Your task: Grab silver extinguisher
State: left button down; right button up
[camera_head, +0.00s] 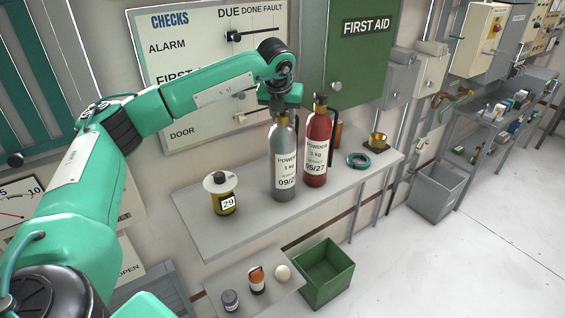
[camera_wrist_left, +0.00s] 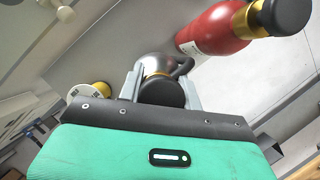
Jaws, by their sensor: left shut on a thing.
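The silver extinguisher (camera_head: 284,160) stands upright on the grey wall shelf (camera_head: 232,236), with a white label on its body. My left gripper (camera_head: 281,108) reaches down over it and is shut on its top. In the left wrist view the silver extinguisher (camera_wrist_left: 157,66) shows between the two fingers of the left gripper (camera_wrist_left: 163,88), with its dark cap close to the palm. The red extinguisher (camera_head: 318,145) stands just right of it, apart from the gripper; it also shows in the left wrist view (camera_wrist_left: 215,30). My right gripper is not in view.
A yellow can marked 29 (camera_head: 222,196) stands left on the shelf. A teal ring (camera_head: 358,160) and a brass cup (camera_head: 377,140) are at its right. A lower shelf (camera_head: 240,286) holds small items beside a green bin (camera_head: 325,272). The green first aid cabinet (camera_head: 350,60) hangs behind.

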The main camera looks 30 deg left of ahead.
pick_arm(q)
jog(key=shift+r, duration=0.3)
jog(key=shift+w+a+f, duration=0.1)
jog(key=shift+w, duration=0.05)
